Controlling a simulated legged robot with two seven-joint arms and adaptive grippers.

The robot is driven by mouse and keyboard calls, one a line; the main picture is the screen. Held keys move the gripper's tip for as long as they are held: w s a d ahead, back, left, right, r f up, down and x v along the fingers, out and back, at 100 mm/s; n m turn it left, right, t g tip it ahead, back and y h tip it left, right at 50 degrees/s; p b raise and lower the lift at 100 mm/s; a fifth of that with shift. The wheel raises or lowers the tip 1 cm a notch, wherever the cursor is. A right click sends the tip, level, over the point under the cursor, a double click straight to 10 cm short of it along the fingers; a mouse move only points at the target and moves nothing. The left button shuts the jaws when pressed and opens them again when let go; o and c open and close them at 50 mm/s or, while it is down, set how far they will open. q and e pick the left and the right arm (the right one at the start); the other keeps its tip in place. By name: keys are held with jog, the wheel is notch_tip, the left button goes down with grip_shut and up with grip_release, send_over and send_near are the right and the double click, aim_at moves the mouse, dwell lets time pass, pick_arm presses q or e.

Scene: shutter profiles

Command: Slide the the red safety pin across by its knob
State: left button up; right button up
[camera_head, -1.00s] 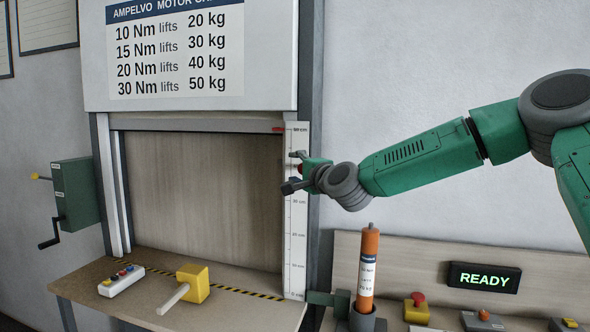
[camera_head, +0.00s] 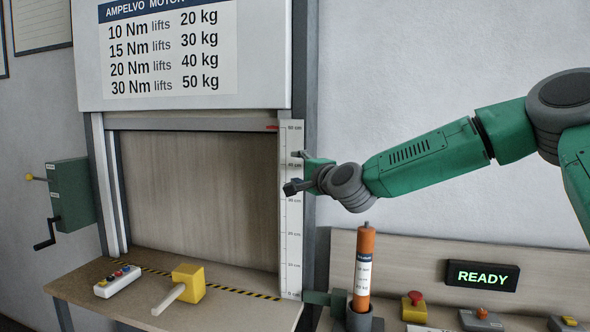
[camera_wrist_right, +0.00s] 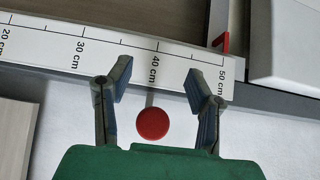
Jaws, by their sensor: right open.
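The red round knob (camera_wrist_right: 152,123) of the safety pin shows in the right wrist view, in front of the edge of my green palm. It lies between the two fingers, with a gap to each; a grey stem or shadow runs up from it. The rest of the pin is hidden. My right gripper (camera_wrist_right: 155,88) is open and empty, its fingers pointing towards the shutter frame. In the head view my right gripper (camera_head: 294,171) is in front of the white scale beside the shutter opening, and the knob cannot be made out. My left gripper is not in view.
The white scale (camera_head: 291,240) runs up the right post, with a red pointer (camera_head: 272,127) near its top. An orange motor tube (camera_head: 365,262) stands upright in a holder below my right arm. A yellow mallet (camera_head: 188,283) and a button box (camera_head: 118,281) lie on the sill.

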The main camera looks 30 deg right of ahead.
jog(key=s, duration=1.1)
jog(key=shift+a, duration=0.45)
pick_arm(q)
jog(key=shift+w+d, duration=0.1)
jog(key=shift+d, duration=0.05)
pick_arm(e)
jog(key=shift+d, duration=0.1)
